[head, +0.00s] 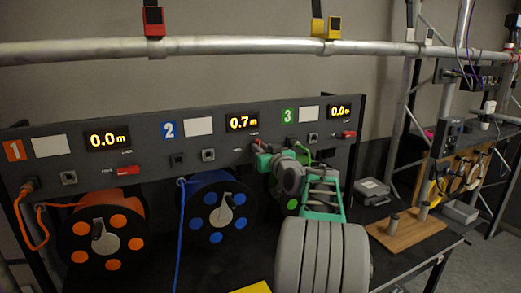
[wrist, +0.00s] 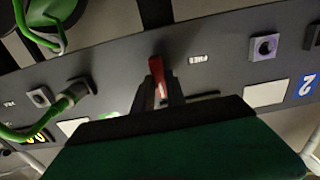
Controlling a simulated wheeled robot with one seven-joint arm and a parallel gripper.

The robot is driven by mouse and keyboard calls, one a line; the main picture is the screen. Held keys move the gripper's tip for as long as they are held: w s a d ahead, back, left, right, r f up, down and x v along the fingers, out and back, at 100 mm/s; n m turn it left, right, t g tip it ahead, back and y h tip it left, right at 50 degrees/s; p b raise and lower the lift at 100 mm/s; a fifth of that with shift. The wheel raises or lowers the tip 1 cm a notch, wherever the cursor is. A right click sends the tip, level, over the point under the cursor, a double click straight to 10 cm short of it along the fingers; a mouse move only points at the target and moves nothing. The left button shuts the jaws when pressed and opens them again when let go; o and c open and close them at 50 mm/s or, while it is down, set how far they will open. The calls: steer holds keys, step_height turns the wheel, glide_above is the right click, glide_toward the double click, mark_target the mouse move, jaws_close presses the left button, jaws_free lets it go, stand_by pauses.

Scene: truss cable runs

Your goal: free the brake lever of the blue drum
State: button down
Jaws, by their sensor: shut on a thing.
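The blue drum (head: 213,211) stands under panel section 2, with a blue cable (head: 180,230) hanging at its left. Its display (head: 242,122) reads 0.7 m. Its red brake lever (wrist: 156,70) stands out between my fingers in the wrist view, beside a small white label (wrist: 198,59). My gripper (head: 258,147) is at the panel right of the number 2 in the head view. In the wrist view my gripper (wrist: 165,95) is shut on the lever. The gripper body hides the panel around the lever's lower part, so its exact setting is unclear.
The orange drum (head: 101,238) stands at left; its red lever (head: 125,170) is on the panel. The green drum is mostly hidden behind my arm. A green cable plug (wrist: 70,97) sits near my gripper. A truss tube (head: 220,46) runs above the panel (head: 75,173).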

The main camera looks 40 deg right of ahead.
steer(key=shift+f+b, duration=0.15)
steer(key=shift+b, duration=0.45)
steer(key=n+b, duration=0.6)
steer(key=b, duration=0.1)
steer(key=n+b, duration=0.6)
steer(key=b, duration=0.2)
steer(key=a+f+n+b, duration=0.1)
steer(key=n+b, duration=0.4)
steer(key=b, duration=0.2)
steer(key=shift+w+n, duration=0.15)
steer(key=shift+n, duration=0.25)
steer(key=shift+r, duration=0.1)
steer(key=c, duration=1.4)
jaws_free()
steer(key=shift+o, duration=0.2)
